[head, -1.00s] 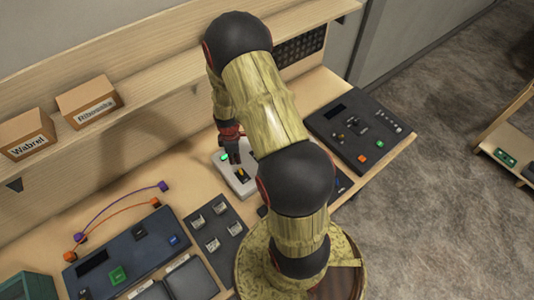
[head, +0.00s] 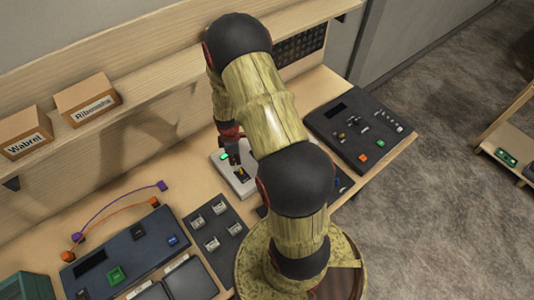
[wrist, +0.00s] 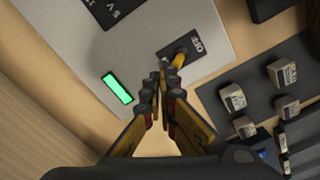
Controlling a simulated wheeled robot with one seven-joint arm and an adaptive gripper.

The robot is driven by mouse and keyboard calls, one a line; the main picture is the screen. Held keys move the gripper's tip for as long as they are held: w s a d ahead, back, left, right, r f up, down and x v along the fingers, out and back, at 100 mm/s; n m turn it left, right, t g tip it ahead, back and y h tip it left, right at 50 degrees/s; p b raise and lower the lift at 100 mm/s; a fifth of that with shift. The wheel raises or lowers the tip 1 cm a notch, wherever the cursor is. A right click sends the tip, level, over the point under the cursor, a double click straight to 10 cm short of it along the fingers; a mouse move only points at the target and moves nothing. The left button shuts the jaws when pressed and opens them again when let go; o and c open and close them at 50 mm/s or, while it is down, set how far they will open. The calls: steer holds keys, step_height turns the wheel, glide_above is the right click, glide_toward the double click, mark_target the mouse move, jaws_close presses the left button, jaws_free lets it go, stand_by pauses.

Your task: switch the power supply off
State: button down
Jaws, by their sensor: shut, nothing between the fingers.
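The power supply (head: 223,167) is a light grey box on the bench, partly hidden by my arm in the head view. In the wrist view its grey face (wrist: 160,22) shows a lit green indicator (wrist: 117,88) and a dark plate marked OFF. A toggle switch with a yellow lever (wrist: 179,61) stands on that plate. I cannot tell for certain which way the lever is set. My gripper (wrist: 161,82) is shut and empty, its fingertips right beside the lever; contact is unclear. In the head view my gripper (head: 234,155) is over the power supply.
A dark panel with several small switches (head: 211,228) is close by. A blue-grey console (head: 128,248) with purple and orange leads is at left. A dark console (head: 360,133) is at right. A shelf with two boxes (head: 88,98) runs behind the bench.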

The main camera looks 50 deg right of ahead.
steer(key=shift+f+b, duration=0.4)
steer(key=shift+f, duration=0.1)
steer(key=shift+f+b, duration=0.45)
steer(key=shift+f, duration=0.05)
steer(key=shift+s+a, duration=0.1)
steer(key=shift+s, duration=0.2)
steer(key=shift+s+a+f, duration=0.1)
steer(key=shift+s+a, duration=0.1)
steer(key=shift+s, duration=0.45)
steer(key=shift+s+a+f, duration=0.1)
steer(key=shift+s+a, duration=0.05)
steer(key=shift+s, duration=0.45)
steer(key=shift+s+a+f, duration=0.1)
steer(key=shift+s+a, duration=0.1)
steer(key=shift+s, duration=0.45)
steer(key=shift+w, duration=0.1)
steer(key=shift+w+d+r+p, duration=0.1)
steer(key=shift+w+r+p, duration=0.15)
steer(key=shift+r+p, duration=0.85)
steer(key=shift+w+d+r+p, duration=0.1)
steer(key=shift+w+r+p, duration=0.3)
steer(key=shift+r, duration=1.25)
steer(key=shift+w+d+r+p, duration=0.1)
steer(key=shift+r+p, duration=0.85)
steer(key=shift+r, duration=0.4)
